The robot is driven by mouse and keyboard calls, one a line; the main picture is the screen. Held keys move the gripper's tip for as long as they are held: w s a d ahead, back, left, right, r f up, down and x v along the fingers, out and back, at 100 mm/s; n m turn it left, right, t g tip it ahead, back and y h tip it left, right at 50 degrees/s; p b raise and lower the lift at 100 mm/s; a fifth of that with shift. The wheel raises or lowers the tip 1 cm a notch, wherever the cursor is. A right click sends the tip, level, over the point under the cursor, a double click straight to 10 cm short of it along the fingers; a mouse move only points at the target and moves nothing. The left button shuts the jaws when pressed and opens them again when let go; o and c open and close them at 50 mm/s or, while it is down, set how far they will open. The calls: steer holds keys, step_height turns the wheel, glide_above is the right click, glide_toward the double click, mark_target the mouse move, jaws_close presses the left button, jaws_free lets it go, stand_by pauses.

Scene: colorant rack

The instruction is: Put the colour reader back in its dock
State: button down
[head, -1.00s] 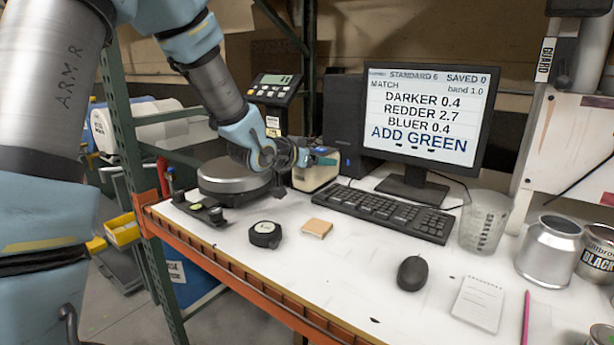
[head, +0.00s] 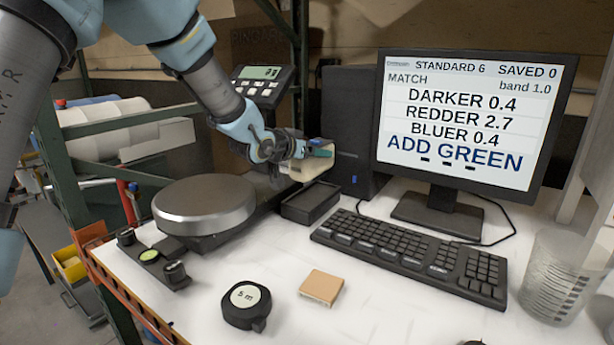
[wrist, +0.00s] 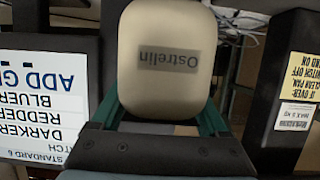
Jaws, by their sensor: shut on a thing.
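The colour reader (head: 314,168) is a cream body with a teal part. My gripper (head: 302,150) is shut on it in the head view. A shallow black open tray (head: 310,203), which looks like the dock, sits on the white bench just below and in front of the reader. The tray looks empty. The reader appears raised above it; the exact gap cannot be told.
A round metal scale pan (head: 205,205) stands left of the tray, its display (head: 262,82) behind. The monitor (head: 462,115) and keyboard (head: 412,252) are to the right.

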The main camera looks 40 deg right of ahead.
mark_target(296, 172)
steer(key=shift+f+p, duration=0.65)
steer(key=shift+f, duration=2.2)
steer(key=shift+f, duration=0.2)
jaws_free()
steer(key=shift+r, duration=0.2)
steer(key=b+v, duration=0.3)
steer(key=v, duration=0.9)
